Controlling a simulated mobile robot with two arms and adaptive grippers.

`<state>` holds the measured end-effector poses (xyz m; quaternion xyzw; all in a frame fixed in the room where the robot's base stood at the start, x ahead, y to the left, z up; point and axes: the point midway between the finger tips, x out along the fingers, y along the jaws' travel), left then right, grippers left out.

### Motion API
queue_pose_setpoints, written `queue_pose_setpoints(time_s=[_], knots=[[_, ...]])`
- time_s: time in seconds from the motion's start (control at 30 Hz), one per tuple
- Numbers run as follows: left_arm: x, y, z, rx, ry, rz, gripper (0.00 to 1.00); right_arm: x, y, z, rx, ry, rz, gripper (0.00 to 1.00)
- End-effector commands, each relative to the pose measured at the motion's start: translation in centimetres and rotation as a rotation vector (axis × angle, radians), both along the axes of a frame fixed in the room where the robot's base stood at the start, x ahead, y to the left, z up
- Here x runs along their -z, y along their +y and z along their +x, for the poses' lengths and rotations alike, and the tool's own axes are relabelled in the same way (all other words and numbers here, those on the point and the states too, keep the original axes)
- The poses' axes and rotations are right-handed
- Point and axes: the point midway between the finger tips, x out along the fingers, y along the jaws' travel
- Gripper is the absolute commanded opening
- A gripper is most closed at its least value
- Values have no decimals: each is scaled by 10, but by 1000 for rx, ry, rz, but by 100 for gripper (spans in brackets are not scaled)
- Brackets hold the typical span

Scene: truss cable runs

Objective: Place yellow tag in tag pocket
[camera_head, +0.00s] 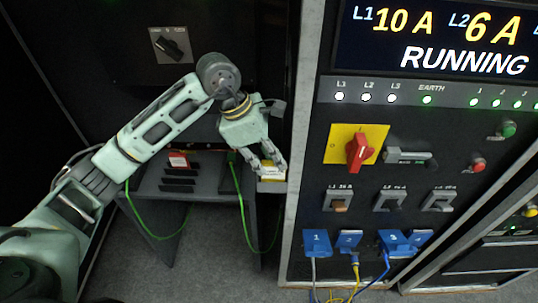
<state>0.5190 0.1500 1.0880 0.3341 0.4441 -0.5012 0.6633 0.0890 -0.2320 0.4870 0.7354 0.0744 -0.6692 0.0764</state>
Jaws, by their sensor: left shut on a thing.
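My left gripper (269,167) points down beside the left edge of the lit panel. It is shut on the small yellow tag (270,175), which shows yellow and whitish between and below the fingertips. The fingers hide part of the tag. The tag is at the right end of a dark grey bench, close to the cabinet side. I cannot make out the tag pocket clearly, nor whether the tag touches anything below it. My right gripper is not in view.
The dark bench (206,186) holds a red-and-white block (179,161) and several black slots. Green cables hang from it. The power panel (400,170) stands close right, with a red rotary switch (360,152) and blue plugs (316,242) below. Grey floor shows beneath.

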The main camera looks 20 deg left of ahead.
Motion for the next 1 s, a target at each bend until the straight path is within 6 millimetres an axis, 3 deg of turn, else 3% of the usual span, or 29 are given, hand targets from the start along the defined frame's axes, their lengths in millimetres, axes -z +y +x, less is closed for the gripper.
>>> queue_pose_setpoints(time_s=[0.2, 0.23, 0.43, 0.83, 1.0], knots=[[4, 0, 0, 0, 0, 0, 0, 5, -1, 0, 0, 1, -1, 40], [4, 0, 0, 0, 0, 0, 14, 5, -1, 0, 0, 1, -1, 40], [2, 0, 0, 0, 1, 0, 32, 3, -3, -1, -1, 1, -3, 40], [-3, 0, 0, 0, 1, -1, 32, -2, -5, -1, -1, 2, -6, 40], [-23, 11, -1, -1, -7, 1, 32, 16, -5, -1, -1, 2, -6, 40]])
